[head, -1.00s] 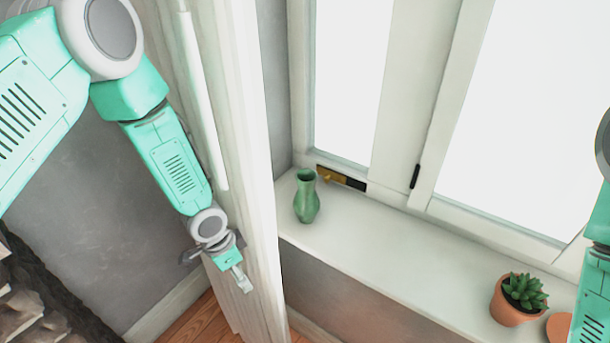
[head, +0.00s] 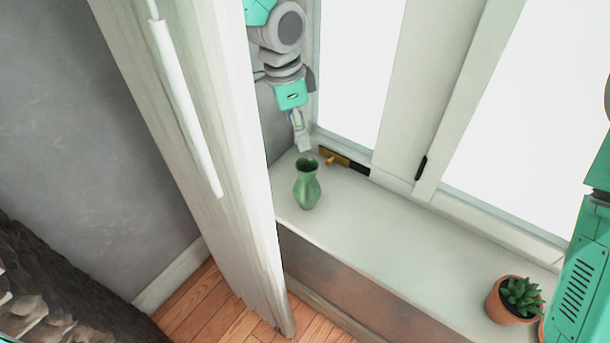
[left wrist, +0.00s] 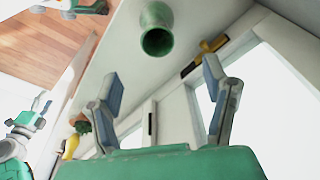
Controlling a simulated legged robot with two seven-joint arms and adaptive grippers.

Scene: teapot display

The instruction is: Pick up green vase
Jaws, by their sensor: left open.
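The green vase (head: 307,186) stands upright at the left end of the white windowsill in the head view. In the left wrist view the vase (left wrist: 157,30) shows at the top, its mouth towards the camera, beyond my fingertips. My left gripper (head: 303,143) is above and just behind the vase in the head view, apart from it. In the left wrist view my left gripper (left wrist: 160,80) is open, with nothing between its two fingers. My right arm shows at the right edge of the head view, but its gripper is out of view.
The white windowsill (head: 400,235) is clear between the vase and a potted succulent (head: 515,300) at the right. A brass and black window latch (head: 343,161) lies behind the vase. A tall white panel (head: 215,150) stands left of the sill.

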